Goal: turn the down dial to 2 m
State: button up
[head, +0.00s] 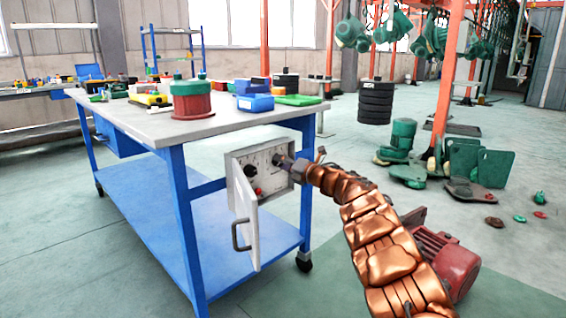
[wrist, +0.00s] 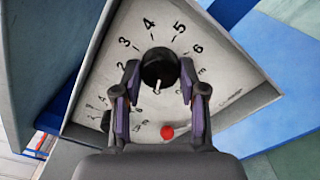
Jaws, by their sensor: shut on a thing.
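A grey control box (head: 240,163) with its door (head: 246,222) swung open hangs at the near right end of the workbench. In the wrist view its panel (wrist: 225,75) carries a black round dial (wrist: 160,62) ringed by numbers, with 3, 4, 5 and 6 readable. A small pale mark on the dial points down, away from the 4 and 5. My gripper (wrist: 160,78) is shut on this dial, a purple-padded finger on each side. A second black dial (wrist: 106,121) sits lower left. I cannot read which dial is labelled down. My gripper also shows in the head view (head: 291,166).
A red button (wrist: 167,131) sits below the held dial. The blue workbench (head: 143,122) carries a red-and-green drum (head: 191,99) and several small parts. A red motor (head: 447,262) lies beside my arm. Green parts (head: 403,135) stand at the right; open floor lies between.

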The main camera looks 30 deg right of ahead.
jog(key=m+p, duration=1.5)
jog(key=p, duration=0.6)
jog(key=o, duration=1.1)
jog(key=shift+o, duration=0.2)
jog(key=v, duration=1.2)
